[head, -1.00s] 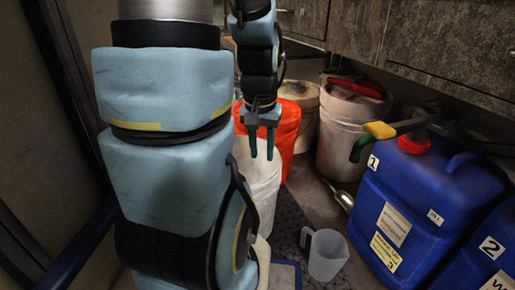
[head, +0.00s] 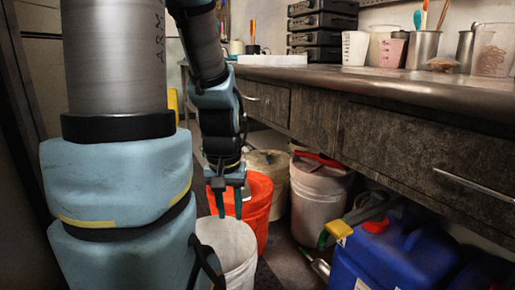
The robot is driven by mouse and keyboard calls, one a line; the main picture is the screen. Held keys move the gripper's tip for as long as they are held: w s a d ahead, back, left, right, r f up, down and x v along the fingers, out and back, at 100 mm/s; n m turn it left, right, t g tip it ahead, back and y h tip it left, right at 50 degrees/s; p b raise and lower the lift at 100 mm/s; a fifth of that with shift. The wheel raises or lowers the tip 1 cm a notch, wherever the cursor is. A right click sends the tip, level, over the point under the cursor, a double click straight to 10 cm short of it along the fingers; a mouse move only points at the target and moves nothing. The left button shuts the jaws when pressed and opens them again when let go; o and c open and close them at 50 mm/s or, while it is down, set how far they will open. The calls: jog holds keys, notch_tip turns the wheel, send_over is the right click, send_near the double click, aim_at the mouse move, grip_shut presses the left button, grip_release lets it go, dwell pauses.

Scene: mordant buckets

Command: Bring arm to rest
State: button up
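My gripper (head: 229,203) hangs pointing down from my arm, left of the picture's middle. Its two dark green fingers are apart with nothing between them. In the picture the fingers lie over the orange bucket (head: 257,212) and just above the white bucket (head: 230,247). Whether they reach inside either bucket's rim I cannot tell. My own blue and grey arm links cover the left side and part of the white bucket.
A worktop (head: 400,84) with cups and tools runs along the right over dark drawers (head: 350,124). Below stand a beige bucket (head: 268,175), a lidded white bucket (head: 318,205) and a blue jerrycan (head: 390,257). A yellow-ended handle (head: 339,229) juts out beside the jerrycan.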

notch_tip(320, 180, up, 35)
jog(key=p, duration=3.2)
jog(key=shift+p, duration=0.3)
jog(key=shift+r, duration=0.1)
